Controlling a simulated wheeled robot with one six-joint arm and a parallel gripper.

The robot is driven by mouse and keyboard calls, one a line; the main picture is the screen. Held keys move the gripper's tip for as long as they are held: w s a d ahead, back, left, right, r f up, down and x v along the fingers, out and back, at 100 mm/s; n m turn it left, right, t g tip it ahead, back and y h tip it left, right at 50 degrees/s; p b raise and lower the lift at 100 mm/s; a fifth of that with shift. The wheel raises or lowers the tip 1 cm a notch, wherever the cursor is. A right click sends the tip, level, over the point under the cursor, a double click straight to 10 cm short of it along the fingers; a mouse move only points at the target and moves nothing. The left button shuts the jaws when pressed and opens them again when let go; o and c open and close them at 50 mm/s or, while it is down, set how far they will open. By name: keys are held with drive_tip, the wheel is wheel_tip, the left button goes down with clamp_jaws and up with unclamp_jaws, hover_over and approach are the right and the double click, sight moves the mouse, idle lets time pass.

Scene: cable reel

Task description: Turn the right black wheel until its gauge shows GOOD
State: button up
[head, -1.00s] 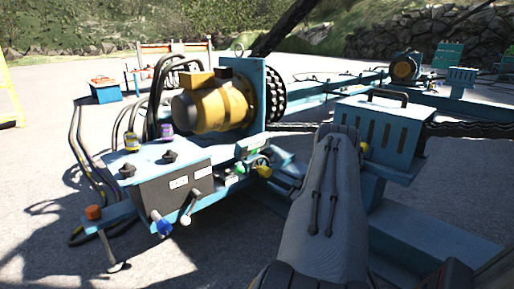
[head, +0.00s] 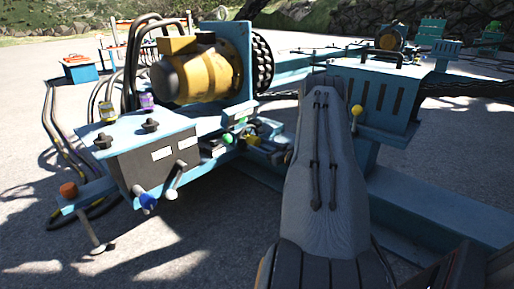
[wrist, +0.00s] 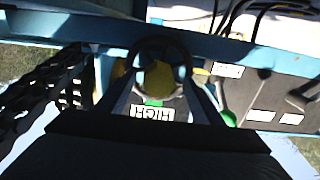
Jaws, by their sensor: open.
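In the wrist view my gripper (wrist: 160,58) is open, its two fingers reaching up the picture. A dark, rounded rim, likely the right black wheel (wrist: 155,43), shows at the fingertips; I cannot tell whether they touch it. A yellow round part (wrist: 158,80) shows between the fingers. A white label (wrist: 152,114) below it reads HIGH, upside down. A second white label (wrist: 228,70) lies to the right, its text too small to be sure of. In the head view my forearm hides the gripper and most of the wheel area.
The control box (head: 135,172) has black knobs, white labels and a blue-tipped lever (head: 147,201). A yellow motor (head: 195,78) stands behind it. A green ball (wrist: 228,118) is close right of the fingers. A slotted blue housing (head: 375,95) and a yellow-knobbed lever (head: 357,110) stand right of my arm.

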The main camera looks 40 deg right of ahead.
drive_tip(key=shift+w+b, duration=0.45)
drive_tip(key=shift+w, duration=0.8)
drive_tip(key=c, duration=1.5)
drive_tip(key=shift+n, duration=0.3)
